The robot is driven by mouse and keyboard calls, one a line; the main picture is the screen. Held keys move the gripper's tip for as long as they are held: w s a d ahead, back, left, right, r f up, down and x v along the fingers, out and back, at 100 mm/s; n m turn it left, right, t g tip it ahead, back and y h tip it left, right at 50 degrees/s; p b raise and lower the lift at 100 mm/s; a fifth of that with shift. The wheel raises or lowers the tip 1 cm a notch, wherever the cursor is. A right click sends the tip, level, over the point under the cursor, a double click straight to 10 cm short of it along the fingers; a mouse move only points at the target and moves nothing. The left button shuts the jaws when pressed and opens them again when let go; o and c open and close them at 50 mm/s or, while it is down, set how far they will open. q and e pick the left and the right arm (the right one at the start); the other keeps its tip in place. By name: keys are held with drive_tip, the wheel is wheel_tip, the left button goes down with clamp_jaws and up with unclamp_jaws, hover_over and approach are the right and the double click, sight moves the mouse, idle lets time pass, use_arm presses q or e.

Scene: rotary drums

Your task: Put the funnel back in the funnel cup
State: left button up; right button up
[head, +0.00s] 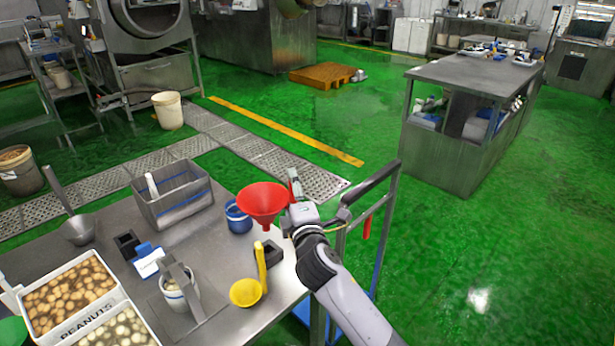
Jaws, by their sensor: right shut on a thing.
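The red funnel (262,203) is upright, wide mouth up, above the right part of the steel table. My right gripper (292,197) is shut on the funnel at the right side of its rim. A blue cup (238,218) stands on the table just left of the funnel and slightly behind it; the funnel partly overlaps it in the picture. The cup appears to be the funnel cup. The funnel's spout ends in front and to the right of the cup, not in it. My left gripper is not in view.
A yellow ladle (246,292) and a small black holder (268,254) are in front of the funnel. A grey bin (172,195), a white-and-blue cup (181,296) and a peanut tray (70,303) stand farther left. A cart handle (372,188) rises right of the table.

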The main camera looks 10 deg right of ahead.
drive_tip(key=shift+f, duration=0.2)
drive_tip(key=shift+s+a, duration=0.1)
drive_tip(key=shift+a, duration=0.15)
drive_tip(key=shift+r, duration=0.1)
drive_tip(key=shift+d, duration=0.1)
wheel_tip(320, 180, down, 3)
drive_tip(key=shift+r+b, duration=0.15)
drive_tip(key=shift+b, duration=0.8)
drive_tip(key=shift+f+b, duration=0.75)
drive_tip(key=shift+f, duration=0.15)
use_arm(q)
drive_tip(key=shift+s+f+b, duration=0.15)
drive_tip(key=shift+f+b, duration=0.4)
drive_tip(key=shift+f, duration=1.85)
use_arm(e)
drive_tip(key=shift+f, duration=0.75)
use_arm(q)
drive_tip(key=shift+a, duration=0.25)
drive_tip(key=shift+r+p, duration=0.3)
drive_tip(key=shift+p, duration=0.05)
